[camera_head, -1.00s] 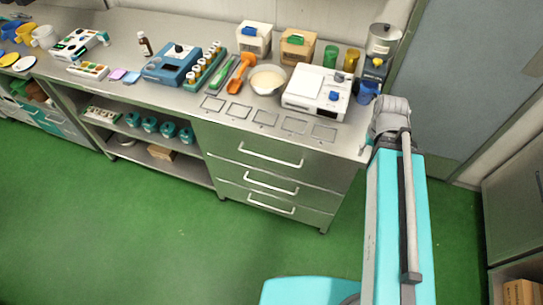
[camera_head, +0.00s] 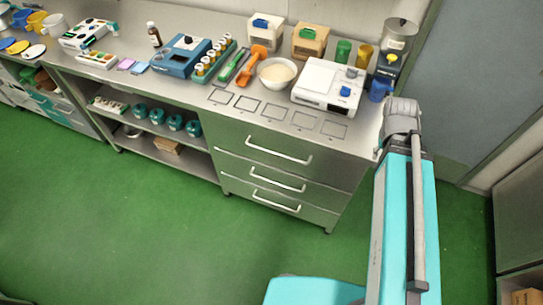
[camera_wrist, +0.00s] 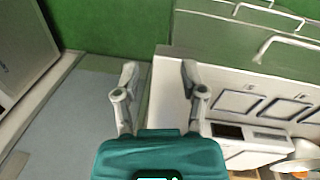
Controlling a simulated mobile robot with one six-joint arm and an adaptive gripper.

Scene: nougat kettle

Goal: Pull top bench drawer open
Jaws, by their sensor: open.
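The steel bench (camera_head: 180,88) has three stacked drawers with pale bar handles. The top bench drawer (camera_head: 232,136) is closed, its front flush with those below. Its handle (camera_head: 279,151) also shows at upper right in the wrist view (camera_wrist: 290,41). My gripper (camera_wrist: 159,70) is open and empty in the wrist view, fingers apart beside the bench's end edge. The handle is to the right of the fingers, not between them. In the head view my arm stands at the bench's right end and mostly hides the gripper.
A white scale (camera_head: 327,83), a bowl of powder (camera_head: 277,73) and a blue device (camera_head: 184,56) stand on the bench top. The green floor (camera_head: 160,215) before the drawers is clear. A grey door (camera_head: 475,80) is at right.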

